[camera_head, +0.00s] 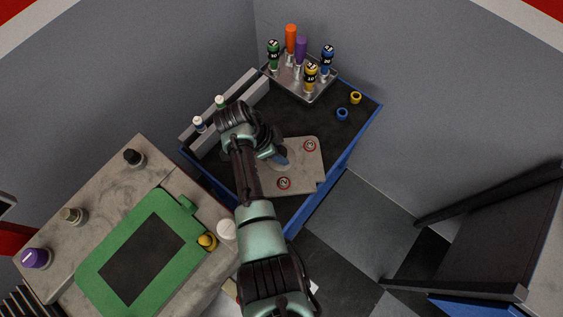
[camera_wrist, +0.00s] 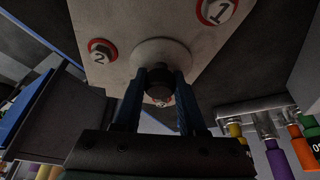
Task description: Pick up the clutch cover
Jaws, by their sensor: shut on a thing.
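A light grey plate (camera_head: 303,168), which I take to be the clutch cover, has red-ringed number marks and is at the middle of the blue-edged bench in the head view. It fills the top of the wrist view (camera_wrist: 125,22), with a round boss and a dark knob (camera_wrist: 159,82) on it. My gripper (camera_head: 281,160) is over the plate's left part. In the wrist view its two blue fingers (camera_wrist: 158,92) are shut on the knob. My arm hides part of the plate's left side. I cannot tell whether the plate is clear of the bench.
A metal rack (camera_head: 303,88) with several coloured-handled tools stands at the bench's back. Blue (camera_head: 342,114) and yellow (camera_head: 356,97) rings lie at its right. A green frame (camera_head: 139,253) lies on the grey cabinet at left. A dark panel (camera_head: 478,240) stands at right.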

